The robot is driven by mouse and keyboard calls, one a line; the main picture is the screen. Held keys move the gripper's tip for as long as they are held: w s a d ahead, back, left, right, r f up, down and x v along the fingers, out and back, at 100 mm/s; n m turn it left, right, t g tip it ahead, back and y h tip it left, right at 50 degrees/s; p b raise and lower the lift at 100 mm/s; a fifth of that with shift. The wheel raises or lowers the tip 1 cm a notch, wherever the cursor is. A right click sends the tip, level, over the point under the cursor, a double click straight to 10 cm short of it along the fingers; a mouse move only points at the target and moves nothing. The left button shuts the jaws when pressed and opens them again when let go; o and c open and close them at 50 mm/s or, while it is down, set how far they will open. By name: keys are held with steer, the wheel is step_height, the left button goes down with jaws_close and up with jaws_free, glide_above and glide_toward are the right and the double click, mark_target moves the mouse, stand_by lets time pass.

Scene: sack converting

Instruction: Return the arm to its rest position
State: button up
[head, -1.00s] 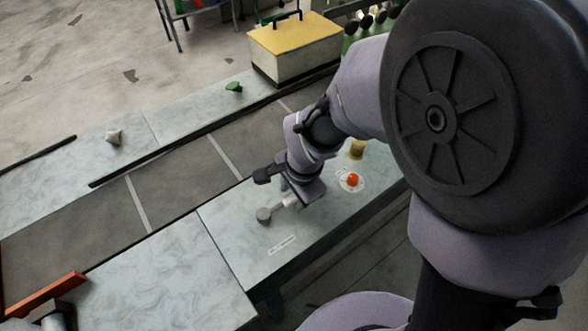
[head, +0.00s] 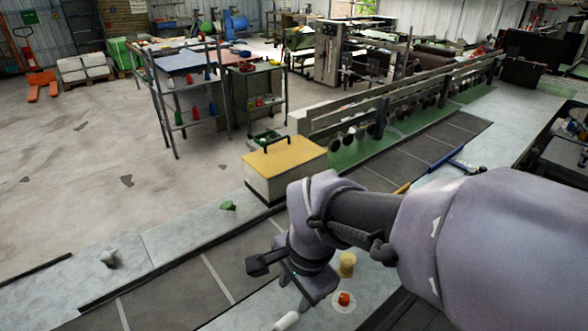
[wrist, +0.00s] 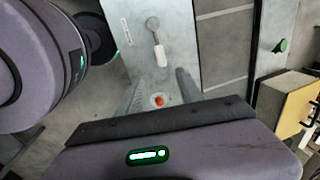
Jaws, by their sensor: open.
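My gripper (head: 296,290) hangs over the pale worktable (head: 258,307) beside the conveyor in the head view, with my arm reaching in from the right. The handle's end also shows at the bottom of the head view (head: 287,321). A red-orange round piece (head: 344,298) sits on a white disc near the gripper, apart from it.
A yellow cylinder (head: 347,263) stands just behind the red piece. Shelves (head: 185,95) stand farther back; open floor lies left.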

steer(key=shift+f, duration=0.1)
steer(key=s+d+f+n+t+b, duration=0.3)
steer(key=s+d+n+b, duration=0.3)
steer(key=s+d+b, duration=0.3)
steer(key=shift+t+y+b, duration=0.4)
steer(key=shift+t+b, duration=0.1)
steer(key=shift+b, duration=0.4)
steer(key=shift+s, duration=0.1)
